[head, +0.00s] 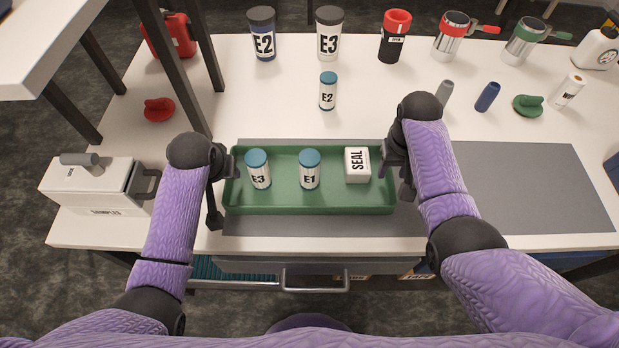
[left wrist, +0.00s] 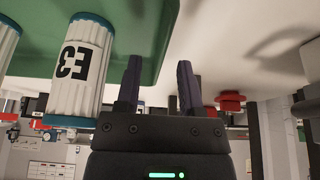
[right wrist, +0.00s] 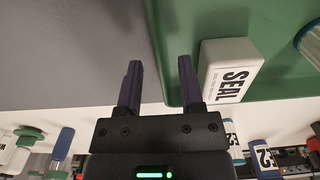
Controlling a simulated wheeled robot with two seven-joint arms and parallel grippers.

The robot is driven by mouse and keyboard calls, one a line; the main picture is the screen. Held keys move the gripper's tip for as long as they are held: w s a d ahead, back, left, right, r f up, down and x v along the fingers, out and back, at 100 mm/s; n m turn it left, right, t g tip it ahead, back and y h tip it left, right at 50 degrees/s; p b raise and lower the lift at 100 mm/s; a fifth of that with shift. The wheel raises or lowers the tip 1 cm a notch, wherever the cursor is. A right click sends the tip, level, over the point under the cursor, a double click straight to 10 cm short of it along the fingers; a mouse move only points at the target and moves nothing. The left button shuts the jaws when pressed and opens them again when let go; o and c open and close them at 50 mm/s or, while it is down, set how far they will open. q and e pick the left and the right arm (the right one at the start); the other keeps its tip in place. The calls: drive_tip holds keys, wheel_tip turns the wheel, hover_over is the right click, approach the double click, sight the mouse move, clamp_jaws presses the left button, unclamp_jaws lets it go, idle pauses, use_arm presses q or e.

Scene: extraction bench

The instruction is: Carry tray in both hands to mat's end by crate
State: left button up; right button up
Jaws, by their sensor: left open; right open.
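The green tray (head: 310,208) lies on the left part of the grey mat (head: 540,190). In it stand a white E3 jar (head: 259,172) and a white E1 jar (head: 309,172) with teal lids, and a white SEAL box (head: 357,168). My left gripper (head: 224,166) is open at the tray's left rim, and my right gripper (head: 396,166) is open at its right rim. In the left wrist view the tray's edge (left wrist: 165,40) passes between the open fingers. In the right wrist view the edge (right wrist: 160,50) also runs between them.
The mat's right part is bare. A dark blue thing (head: 613,172), perhaps the crate, is cut off at the right edge. A SAMPLES box (head: 90,185) stands left. An E2 jar (head: 328,92), a grey peg (head: 445,92) and a blue peg (head: 488,97) stand behind.

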use_arm(q)
drive_tip(key=shift+x, duration=1.05)
use_arm(e)
drive_tip(key=shift+f, duration=1.05)
use_arm(q)
clamp_jaws()
use_arm(e)
clamp_jaws()
use_arm(q)
drive_tip(key=shift+r, duration=0.1)
use_arm(e)
drive_tip(key=shift+r, duration=0.1)
